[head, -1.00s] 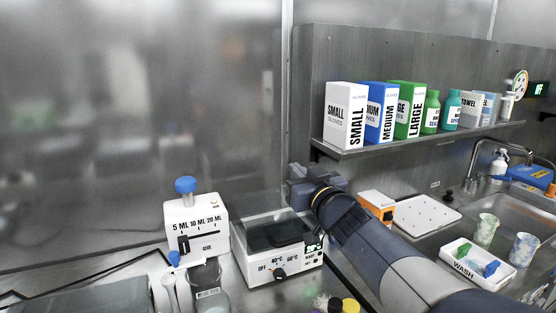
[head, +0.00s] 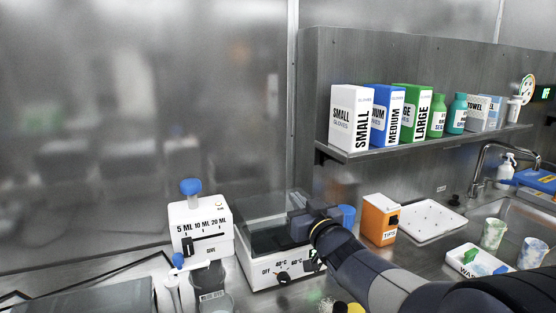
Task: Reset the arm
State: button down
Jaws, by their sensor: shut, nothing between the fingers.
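My arm reaches in from the lower right in the head view, and its wrist end is over the right side of the heating unit with the temperature dial (head: 283,275). The arm covers part of the unit's front and right edge. The fingers of my gripper do not show; they are out of sight beyond the wrist. No object is seen held.
A white dispenser with a blue knob (head: 200,226) stands left of the unit. An orange tips box (head: 380,219), a white tray (head: 432,220) and a wash tray (head: 475,255) lie right of the arm. Glove boxes (head: 350,120) line the shelf (head: 420,143) above.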

jog(key=shift+w+a+r+p, duration=0.1)
jog(key=shift+w+r+p, duration=0.1)
jog(key=shift+r+p, duration=0.2)
jog(key=shift+f, duration=0.2)
